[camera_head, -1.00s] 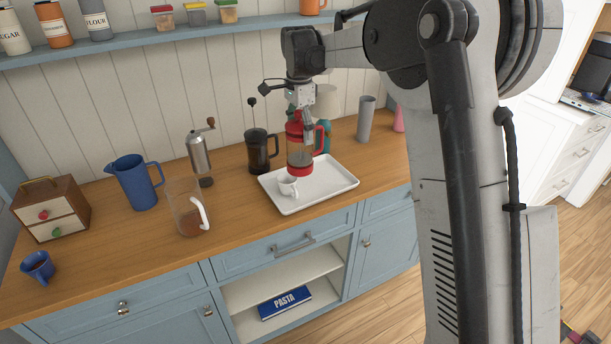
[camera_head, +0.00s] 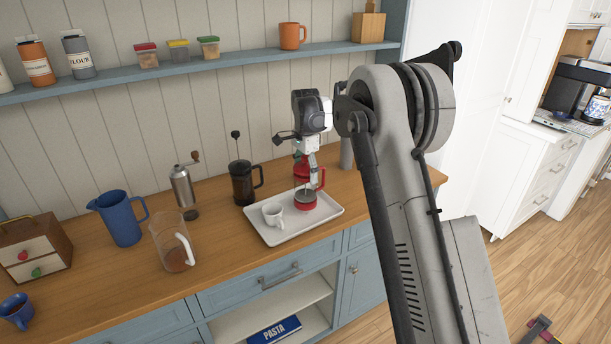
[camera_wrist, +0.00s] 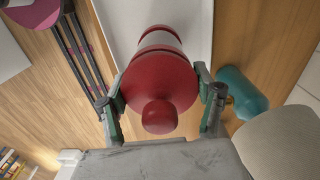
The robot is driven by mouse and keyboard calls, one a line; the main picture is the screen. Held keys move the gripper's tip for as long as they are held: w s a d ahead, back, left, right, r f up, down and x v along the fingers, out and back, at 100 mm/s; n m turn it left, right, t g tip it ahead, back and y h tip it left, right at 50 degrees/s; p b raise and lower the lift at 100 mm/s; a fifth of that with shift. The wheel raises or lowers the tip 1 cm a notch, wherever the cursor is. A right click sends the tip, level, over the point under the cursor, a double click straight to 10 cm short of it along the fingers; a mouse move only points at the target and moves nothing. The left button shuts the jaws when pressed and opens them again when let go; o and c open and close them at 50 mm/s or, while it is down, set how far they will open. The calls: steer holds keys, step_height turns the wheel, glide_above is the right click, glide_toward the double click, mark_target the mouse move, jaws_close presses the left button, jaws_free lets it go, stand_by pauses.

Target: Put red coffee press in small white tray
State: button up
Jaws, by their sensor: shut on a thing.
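The red coffee press (camera_head: 306,201) has a red lid, red handle and clear body. My gripper (camera_head: 308,162) is shut on its upper part from above. In the wrist view my gripper (camera_wrist: 162,104) has a finger on each side of the red lid and knob of the press (camera_wrist: 158,75). The small white tray (camera_head: 273,239) lies on the counter, also seen in the wrist view (camera_wrist: 196,22).
A dark coffee press (camera_head: 242,184) stands behind the tray's left side. A metal grinder (camera_head: 183,190), clear jug (camera_head: 171,246) and blue pitcher (camera_head: 121,220) stand farther left. A teal object (camera_wrist: 241,93) is close to my finger in the wrist view. A shelf (camera_head: 240,62) runs above.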

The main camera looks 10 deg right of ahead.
steer(key=shift+f, duration=0.85)
steer(key=shift+f, duration=0.2)
steer(key=o, duration=1.9)
steer(key=shift+c, duration=0.2)
steer(key=shift+r, duration=0.1)
